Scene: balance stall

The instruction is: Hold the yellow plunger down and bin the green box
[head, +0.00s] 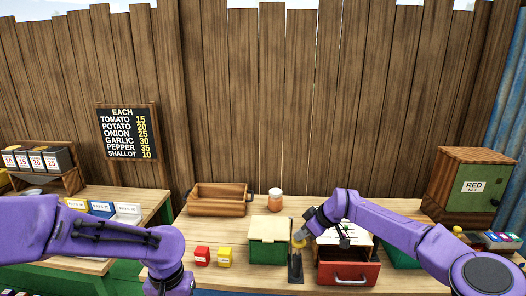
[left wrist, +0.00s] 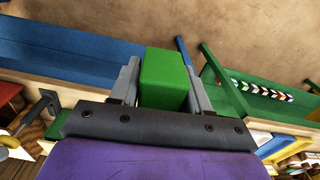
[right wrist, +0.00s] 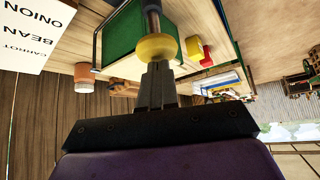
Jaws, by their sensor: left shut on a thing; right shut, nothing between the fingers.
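The green box (left wrist: 165,78) is between the fingers of my left gripper (left wrist: 163,95), which is shut on it, in the left wrist view. My left gripper is outside the head view. The yellow plunger (right wrist: 155,47) has a round yellow knob on a metal rod in the right wrist view. In the head view it (head: 299,242) stands just right of a green, pale-topped container (head: 268,252). My right gripper (head: 303,234) is shut and empty, its fingertips against the knob. How far down the plunger is cannot be told.
In the left wrist view a blue bin (left wrist: 70,50) lies left of the green box and a green bin (left wrist: 245,103) right of it, with bare ground beyond. Small red (head: 202,255) and yellow (head: 225,256) boxes, a wooden tray (head: 218,200) and a red drawer (head: 348,274) occupy the counter.

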